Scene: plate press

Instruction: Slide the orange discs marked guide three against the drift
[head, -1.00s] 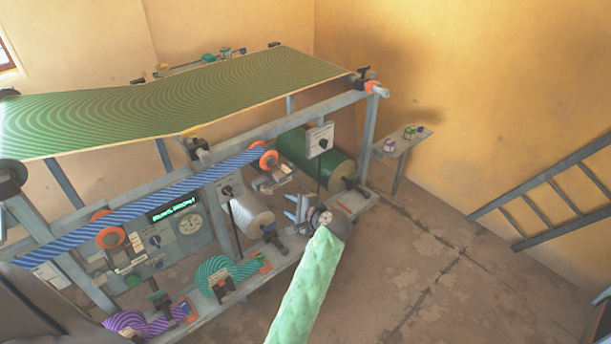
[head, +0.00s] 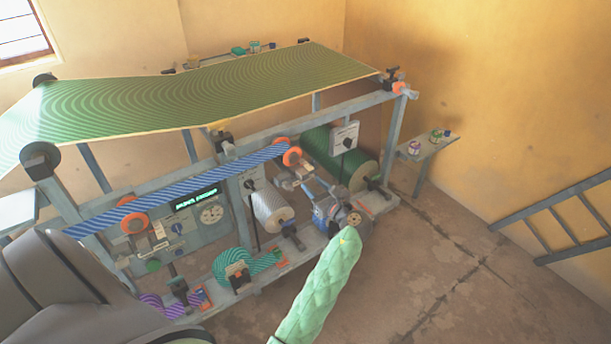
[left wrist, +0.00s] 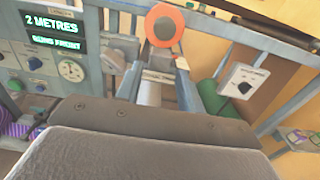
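An orange disc (head: 291,156) sits at the right end of the blue-striped band (head: 190,188) in the head view. Another orange disc (head: 134,223) is toward the band's left end. I cannot read which guide number they bear. My right gripper is out of view.
A lit display (left wrist: 52,31) reads "2 METRES" and a second line. A white knob box (head: 344,138) and dark green roll (head: 320,150) are close right of the gripper. The wide green sheet (head: 200,95) spans overhead.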

